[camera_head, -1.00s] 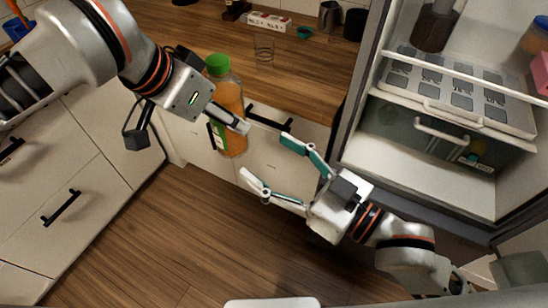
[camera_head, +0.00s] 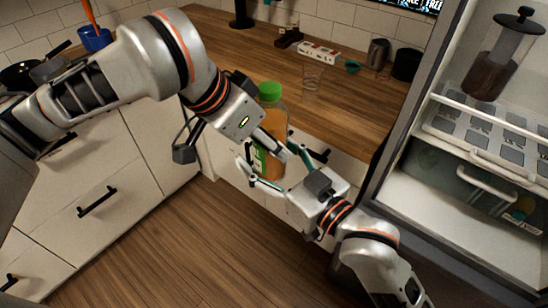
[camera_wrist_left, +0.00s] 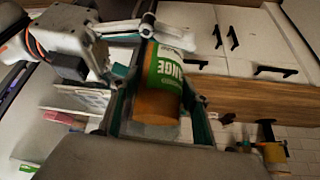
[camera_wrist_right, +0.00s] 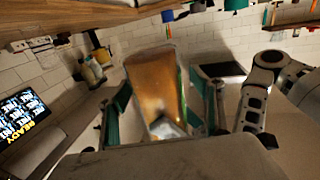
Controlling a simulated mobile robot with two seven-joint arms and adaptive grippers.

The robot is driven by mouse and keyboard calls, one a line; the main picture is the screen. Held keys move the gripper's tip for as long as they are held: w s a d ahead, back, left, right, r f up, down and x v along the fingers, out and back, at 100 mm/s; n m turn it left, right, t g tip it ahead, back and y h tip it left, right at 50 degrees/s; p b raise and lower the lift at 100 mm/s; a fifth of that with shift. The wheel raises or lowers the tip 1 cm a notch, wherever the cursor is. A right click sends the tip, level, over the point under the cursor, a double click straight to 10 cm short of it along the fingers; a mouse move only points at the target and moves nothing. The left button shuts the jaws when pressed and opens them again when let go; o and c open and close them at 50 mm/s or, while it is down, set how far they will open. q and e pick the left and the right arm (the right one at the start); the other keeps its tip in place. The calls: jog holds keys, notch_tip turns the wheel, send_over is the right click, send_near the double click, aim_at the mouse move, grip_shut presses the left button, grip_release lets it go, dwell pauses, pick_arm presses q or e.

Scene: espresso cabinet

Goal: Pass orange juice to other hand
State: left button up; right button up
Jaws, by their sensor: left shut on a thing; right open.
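The orange juice bottle (camera_head: 273,118) has a green cap and a green label and is held upright in front of the counter. My left gripper (camera_head: 278,146) is shut on the bottle; the left wrist view shows the bottle (camera_wrist_left: 162,78) between its fingers. My right gripper (camera_head: 270,170) is open, with its fingers on either side of the lower bottle. In the right wrist view the bottle (camera_wrist_right: 155,85) sits between the spread right fingers. Whether the right fingers touch it cannot be told.
A wooden counter (camera_head: 215,45) runs behind the bottle, with a clear glass (camera_head: 311,78) on it. The open fridge (camera_head: 415,185) stands to the right. Drawers (camera_head: 110,190) are at the left, and the floor in front is clear.

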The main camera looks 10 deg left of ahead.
jog(key=c, duration=1.5)
pick_arm(q)
jog(key=o, duration=1.6)
jog(key=shift+c, duration=0.2)
pick_arm(e)
jog(key=shift+r, duration=0.1)
jog(key=shift+c, duration=0.7)
